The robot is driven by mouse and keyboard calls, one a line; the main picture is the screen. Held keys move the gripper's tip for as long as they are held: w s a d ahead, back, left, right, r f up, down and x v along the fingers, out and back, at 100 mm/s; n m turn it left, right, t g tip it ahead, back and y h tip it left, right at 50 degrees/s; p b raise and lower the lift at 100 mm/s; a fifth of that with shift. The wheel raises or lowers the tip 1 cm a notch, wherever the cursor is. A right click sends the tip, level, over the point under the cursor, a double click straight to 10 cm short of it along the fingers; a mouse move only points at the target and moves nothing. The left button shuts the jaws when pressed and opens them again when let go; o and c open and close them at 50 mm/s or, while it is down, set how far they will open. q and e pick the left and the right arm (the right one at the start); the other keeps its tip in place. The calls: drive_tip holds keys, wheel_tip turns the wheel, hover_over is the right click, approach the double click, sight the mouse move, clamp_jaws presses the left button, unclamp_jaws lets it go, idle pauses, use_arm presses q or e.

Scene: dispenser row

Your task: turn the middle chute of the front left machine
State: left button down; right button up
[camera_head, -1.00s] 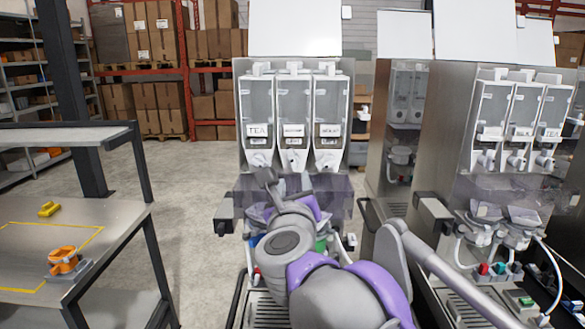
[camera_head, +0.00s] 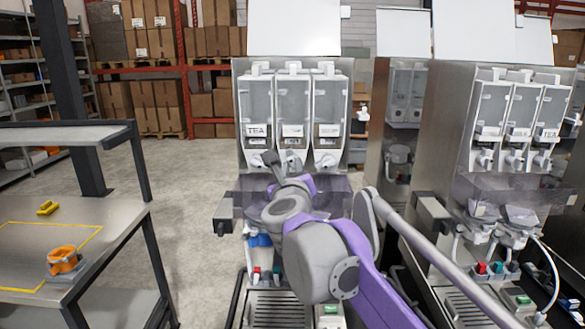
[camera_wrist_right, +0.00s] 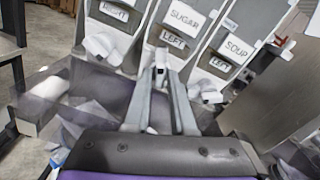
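The front left machine (camera_head: 240,108) stands in the centre of the head view with three clear canisters. The left one is labelled TEA. In the right wrist view the middle canister reads SUGAR (camera_wrist_right: 185,17) with LEFT on the small tag (camera_wrist_right: 173,38) below. Its middle chute (camera_head: 293,161) is a white spout under that canister. My right gripper (camera_wrist_right: 161,76) reaches up to this chute, its two fingers apart with a narrow gap at the tips. The chute's end is partly hidden by the fingers, so contact is unclear. My left gripper is out of view.
A clear splash guard (camera_head: 335,205) and mixing parts lie under the chutes, close below my right arm. The neighbouring chutes (camera_wrist_right: 101,48) and (camera_wrist_right: 206,91) flank the middle one. Another machine (camera_head: 440,140) stands at right. A metal table (camera_head: 120,225) is at left.

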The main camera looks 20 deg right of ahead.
clamp_jaws()
drive_tip(key=shift+n, duration=0.3)
drive_tip(key=n, duration=0.3)
drive_tip(key=shift+n+p, duration=0.3)
drive_tip(key=shift+p, duration=0.1)
drive_tip(key=n, duration=0.4)
drive_tip(key=shift+n, duration=0.3)
drive_tip(key=n, duration=0.5)
drive_tip(key=shift+f, duration=0.1)
drive_tip(key=n+b, duration=0.1)
drive_tip(key=n, duration=0.5)
